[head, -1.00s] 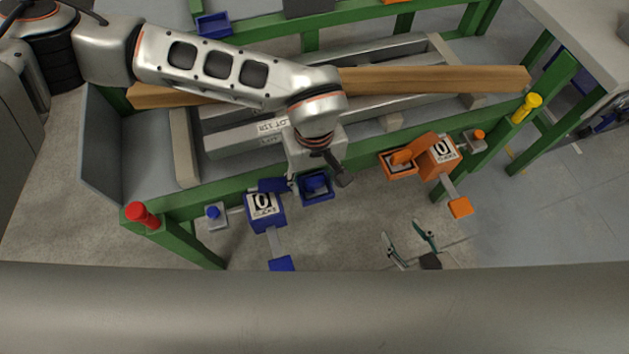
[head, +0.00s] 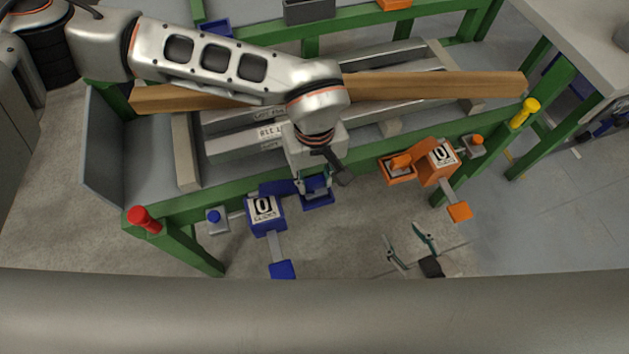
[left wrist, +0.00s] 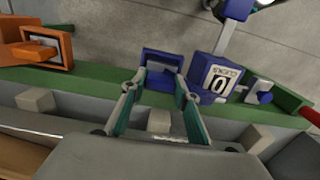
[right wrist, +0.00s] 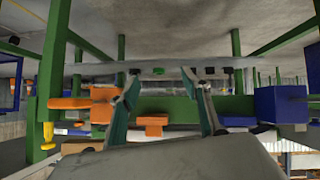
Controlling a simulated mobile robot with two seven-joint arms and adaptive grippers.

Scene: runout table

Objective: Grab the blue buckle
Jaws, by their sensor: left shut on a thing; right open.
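The blue buckle (head: 316,183) sits in a small blue tray (head: 320,204) on the front of the green rail, partly covered by my left gripper. My left gripper (head: 314,180) comes down from above with its fingers at the tray, shut on the buckle. In the left wrist view the two fingers (left wrist: 160,76) stand on either side of the buckle (left wrist: 161,70), inside the tray's outline (left wrist: 162,53). My right gripper (head: 402,228) is open and empty in front of the table, below the orange tray.
A blue click counter (head: 264,214) showing 0 stands left of the blue tray. An orange tray (head: 397,174) and orange counter (head: 438,160) are to the right. A wooden beam (head: 430,86) and metal bars lie behind. A red post cap (head: 144,219) is at left.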

